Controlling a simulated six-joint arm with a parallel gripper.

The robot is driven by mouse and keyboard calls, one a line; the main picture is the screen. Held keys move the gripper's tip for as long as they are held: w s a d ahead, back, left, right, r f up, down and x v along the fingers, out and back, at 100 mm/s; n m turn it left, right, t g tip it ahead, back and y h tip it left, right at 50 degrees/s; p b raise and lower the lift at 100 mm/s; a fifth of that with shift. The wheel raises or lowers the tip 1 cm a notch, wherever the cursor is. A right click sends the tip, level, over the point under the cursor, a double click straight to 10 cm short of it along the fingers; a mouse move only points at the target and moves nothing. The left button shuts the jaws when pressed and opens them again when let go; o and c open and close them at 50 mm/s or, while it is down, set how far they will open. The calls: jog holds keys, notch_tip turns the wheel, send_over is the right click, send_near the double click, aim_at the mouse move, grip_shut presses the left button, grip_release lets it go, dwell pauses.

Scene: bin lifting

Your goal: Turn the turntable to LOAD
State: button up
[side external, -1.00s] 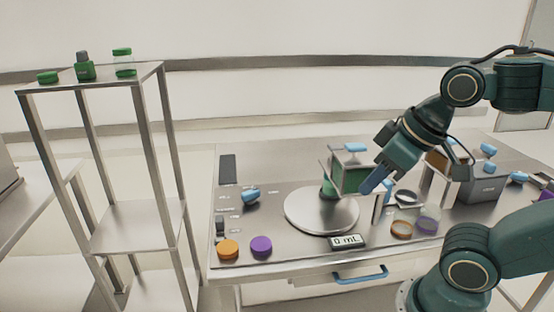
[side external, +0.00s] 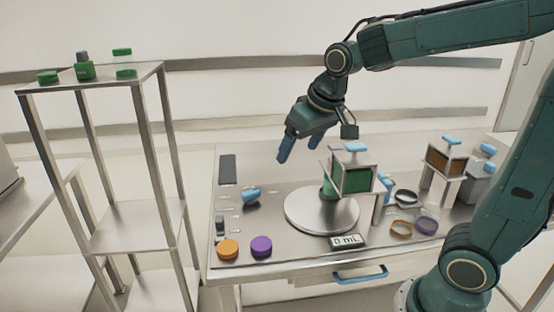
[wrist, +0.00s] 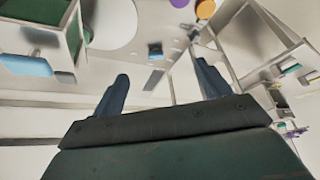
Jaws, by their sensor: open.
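The turntable (side external: 312,216) is a round silver disc on the bench; part of it also shows in the wrist view (wrist: 112,22). A blue knob (side external: 250,195) stands left of the disc among small labels too small to read; it shows in the wrist view (wrist: 155,50) too. A green container stands at the back of the disc, partly hidden by a framed green bin (side external: 355,178). My gripper (side external: 298,153) is open and empty, in the air above the back of the bench, pointing down. Its two blue fingers (wrist: 162,72) are spread apart in the wrist view.
An orange lid (side external: 228,248) and a purple lid (side external: 261,246) lie at the front left. A display (side external: 347,241) reads 0 mL. A brown bin (side external: 445,163) stands on the right. A tall rack (side external: 130,213) stands left of the bench.

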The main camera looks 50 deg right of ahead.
jog(key=w+d+f+m, duration=0.15)
jog(key=w+f, duration=0.25)
jog(key=w, duration=0.4)
send_near(251, 191)
notch_tip(251, 191, up, 4)
jog(key=s+a, duration=0.1)
jog(key=shift+a+r+m+g+h, duration=0.15)
jog(key=shift+r+m+g+h, duration=0.15)
jog(key=shift+h, duration=0.1)
jog(key=shift+f, duration=0.1)
jog(key=shift+x, duration=6.8)
jog(key=shift+s+f, duration=0.1)
jog(key=shift+s, duration=0.05)
jog(key=c, duration=1)
